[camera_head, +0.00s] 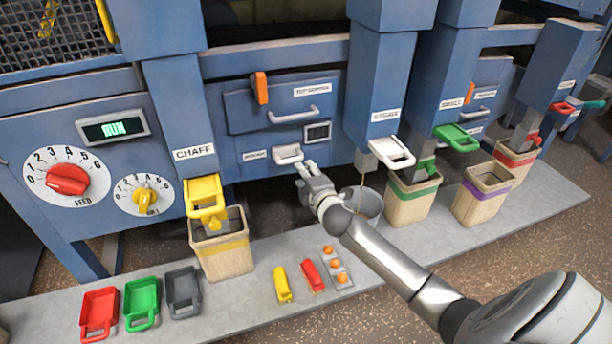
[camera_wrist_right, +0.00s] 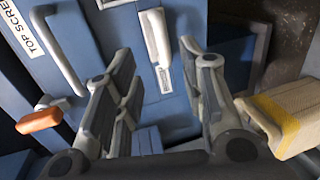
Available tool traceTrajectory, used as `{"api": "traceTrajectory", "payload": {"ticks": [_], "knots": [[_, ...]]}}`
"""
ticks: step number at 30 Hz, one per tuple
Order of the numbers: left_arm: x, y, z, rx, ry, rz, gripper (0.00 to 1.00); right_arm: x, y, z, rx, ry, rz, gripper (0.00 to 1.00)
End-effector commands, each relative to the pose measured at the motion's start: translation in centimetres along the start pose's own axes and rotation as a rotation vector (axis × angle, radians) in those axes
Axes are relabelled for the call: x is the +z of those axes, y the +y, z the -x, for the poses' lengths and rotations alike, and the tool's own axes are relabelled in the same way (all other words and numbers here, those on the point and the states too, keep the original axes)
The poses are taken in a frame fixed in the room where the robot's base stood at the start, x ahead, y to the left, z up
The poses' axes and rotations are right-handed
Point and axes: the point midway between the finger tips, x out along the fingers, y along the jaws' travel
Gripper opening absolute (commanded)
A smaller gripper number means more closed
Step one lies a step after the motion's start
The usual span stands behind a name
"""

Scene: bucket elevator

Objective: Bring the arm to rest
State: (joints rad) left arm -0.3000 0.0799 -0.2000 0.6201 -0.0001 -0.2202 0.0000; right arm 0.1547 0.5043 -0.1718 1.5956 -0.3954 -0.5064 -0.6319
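My right arm reaches in from the lower right in the head view. Its gripper (camera_head: 306,172) is just below and right of a small white handle (camera_head: 288,154) on the blue machine front. In the right wrist view the gripper (camera_wrist_right: 158,62) has its fingers spread apart with nothing held between them. The white handle (camera_wrist_right: 156,38) shows beyond and between the fingertips, apart from them as far as I can see. My left gripper is in neither view.
A blue panel with a grey handle (camera_head: 293,115) and orange latch (camera_head: 261,88) is above. A yellow-banded bin (camera_head: 222,258) stands left under the yellow chaff slide (camera_head: 204,192); other bins stand right. Red (camera_head: 99,312), green (camera_head: 141,302) and grey (camera_head: 183,291) scoops lie on the front ledge.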

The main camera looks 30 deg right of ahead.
Motion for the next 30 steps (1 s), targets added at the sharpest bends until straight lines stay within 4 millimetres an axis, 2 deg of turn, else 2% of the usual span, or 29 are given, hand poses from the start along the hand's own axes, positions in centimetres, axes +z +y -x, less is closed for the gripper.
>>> {"api": "traceTrajectory", "payload": {"ticks": [9, 11, 13, 14, 17, 18, 20, 21, 23, 24, 26, 27, 29, 30], "knots": [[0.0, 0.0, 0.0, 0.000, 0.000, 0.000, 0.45, 0.0, -0.3, 0.0, -0.005, 0.000, -0.003, 0.37], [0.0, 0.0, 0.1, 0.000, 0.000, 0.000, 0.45, 0.0, -1.3, 0.0, -0.024, -0.001, -0.016, 0.37], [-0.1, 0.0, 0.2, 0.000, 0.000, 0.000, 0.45, 0.1, -3.8, 0.1, -0.067, -0.003, -0.047, 0.37], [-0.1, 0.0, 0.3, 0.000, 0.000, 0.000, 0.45, 0.1, -5.3, 0.2, -0.093, -0.006, -0.067, 0.37], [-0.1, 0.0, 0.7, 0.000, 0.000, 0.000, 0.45, 0.3, -11.8, 1.1, -0.207, -0.021, -0.156, 0.37], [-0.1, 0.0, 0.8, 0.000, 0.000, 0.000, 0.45, 0.3, -14.8, 1.9, -0.259, -0.030, -0.200, 0.37], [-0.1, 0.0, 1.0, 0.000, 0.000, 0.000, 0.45, 0.4, -19.3, 3.2, -0.336, -0.050, -0.263, 0.37], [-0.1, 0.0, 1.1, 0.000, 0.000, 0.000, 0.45, 0.3, -22.2, 4.3, -0.385, -0.064, -0.306, 0.37], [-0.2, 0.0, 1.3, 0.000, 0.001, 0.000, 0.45, 0.3, -26.4, 6.2, -0.458, -0.090, -0.369, 0.37], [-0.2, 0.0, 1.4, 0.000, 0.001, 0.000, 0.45, 0.3, -29.2, 7.7, -0.505, -0.109, -0.409, 0.37], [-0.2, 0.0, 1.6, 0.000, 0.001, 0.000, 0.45, 0.2, -33.2, 10.1, -0.575, -0.142, -0.470, 0.37], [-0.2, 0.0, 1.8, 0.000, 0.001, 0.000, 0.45, 0.2, -35.7, 11.8, -0.620, -0.166, -0.509, 0.37], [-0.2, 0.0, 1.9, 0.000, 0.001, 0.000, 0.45, 0.1, -39.4, 14.7, -0.686, -0.205, -0.566, 0.37], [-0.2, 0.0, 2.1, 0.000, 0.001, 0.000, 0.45, -0.1, -41.7, 16.8, -0.730, -0.233, -0.604, 0.37]]}}
